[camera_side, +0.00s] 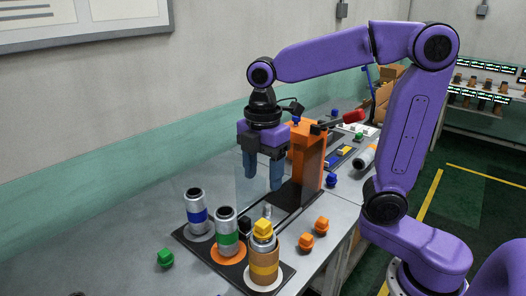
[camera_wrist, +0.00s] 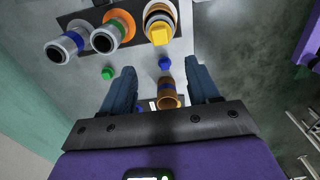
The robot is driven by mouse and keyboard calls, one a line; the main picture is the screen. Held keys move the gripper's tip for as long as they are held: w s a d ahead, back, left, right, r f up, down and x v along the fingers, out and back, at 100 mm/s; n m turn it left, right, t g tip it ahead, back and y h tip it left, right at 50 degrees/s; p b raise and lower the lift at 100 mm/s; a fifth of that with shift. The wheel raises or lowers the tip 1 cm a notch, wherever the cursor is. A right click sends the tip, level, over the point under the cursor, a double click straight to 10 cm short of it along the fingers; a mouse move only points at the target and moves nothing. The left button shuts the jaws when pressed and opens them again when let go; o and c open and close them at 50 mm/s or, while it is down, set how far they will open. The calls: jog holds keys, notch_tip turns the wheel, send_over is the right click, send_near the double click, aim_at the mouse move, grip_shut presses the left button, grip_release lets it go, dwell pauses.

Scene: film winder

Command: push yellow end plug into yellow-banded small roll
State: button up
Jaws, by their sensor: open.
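The yellow end plug (camera_side: 263,228) sits at the top of the yellow-banded roll (camera_side: 264,265), a brown roll standing at the front right of the dark rack. How deep the plug sits is hard to tell. The plug (camera_wrist: 159,35) also shows at the top of the wrist view, at the end of its roll (camera_wrist: 158,14). My gripper (camera_side: 262,184) points down with its blue fingers apart. It is behind and above the yellow-banded roll, clear of it and of the plug. In the wrist view the open fingers (camera_wrist: 163,75) have nothing clasped between them.
Blue-banded (camera_side: 197,214) and green-banded (camera_side: 227,238) silver rolls stand left of the yellow-banded roll. An orange post (camera_side: 308,158) with a red handle (camera_side: 352,116) rises beside my gripper. Orange plugs (camera_side: 306,241) and a green plug (camera_side: 165,258) lie loose.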

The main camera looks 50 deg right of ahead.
notch_tip(320, 180, up, 5)
send_over(263, 222)
jog(key=shift+f, duration=0.2)
jog(key=c, duration=0.3)
jog(key=shift+f, duration=0.35)
jog(key=c, duration=0.5)
jog(key=shift+n, duration=0.8)
notch_tip(263, 222, down, 8)
grip_shut()
jog(key=shift+f, duration=3.15)
